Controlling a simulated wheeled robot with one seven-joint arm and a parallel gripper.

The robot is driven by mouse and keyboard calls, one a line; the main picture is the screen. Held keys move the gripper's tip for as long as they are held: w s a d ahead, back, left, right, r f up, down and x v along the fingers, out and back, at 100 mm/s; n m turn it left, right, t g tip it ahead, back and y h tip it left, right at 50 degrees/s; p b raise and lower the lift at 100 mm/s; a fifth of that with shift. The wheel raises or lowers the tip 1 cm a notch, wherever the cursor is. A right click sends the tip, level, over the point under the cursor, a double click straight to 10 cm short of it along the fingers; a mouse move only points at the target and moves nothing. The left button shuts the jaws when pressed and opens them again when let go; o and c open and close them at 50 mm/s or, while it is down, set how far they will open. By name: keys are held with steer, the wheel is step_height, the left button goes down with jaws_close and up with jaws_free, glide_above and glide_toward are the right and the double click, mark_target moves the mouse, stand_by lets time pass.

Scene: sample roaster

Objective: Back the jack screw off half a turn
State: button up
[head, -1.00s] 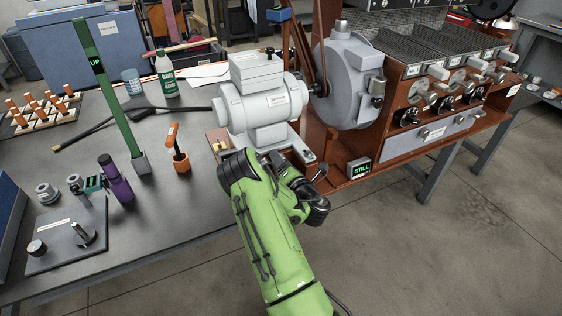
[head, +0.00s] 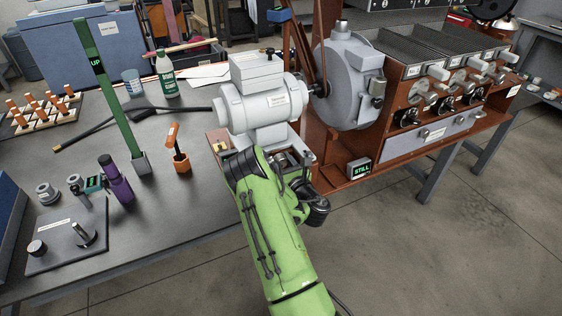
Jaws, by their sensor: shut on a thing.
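The grey motor (head: 262,103) stands on its base at the left end of the roaster's red-brown frame. My green arm (head: 268,235) reaches up from the bottom, and its wrist (head: 300,195) is just in front of the motor base. The wrist and forearm cover the front of the base, so I cannot make out the jack screw. My gripper's fingers are hidden behind my own arm. A belt (head: 302,50) runs up beside the roaster's round grey housing (head: 345,85). A small display reading STILL (head: 359,168) sits on the frame to the right.
On the dark bench (head: 190,215) stand a green post marked UP (head: 112,100), an orange holder with a small tool (head: 180,162), a purple bottle (head: 115,180) and a grey plate (head: 55,250). Open floor (head: 430,240) lies to the right of my arm.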

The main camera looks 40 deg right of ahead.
steer(key=shift+f+n, duration=0.2)
steer(key=shift+n, duration=0.6)
steer(key=shift+s, duration=0.1)
steer(key=o, duration=1.1)
steer(key=shift+r, duration=0.1)
steer(key=shift+c, duration=0.2)
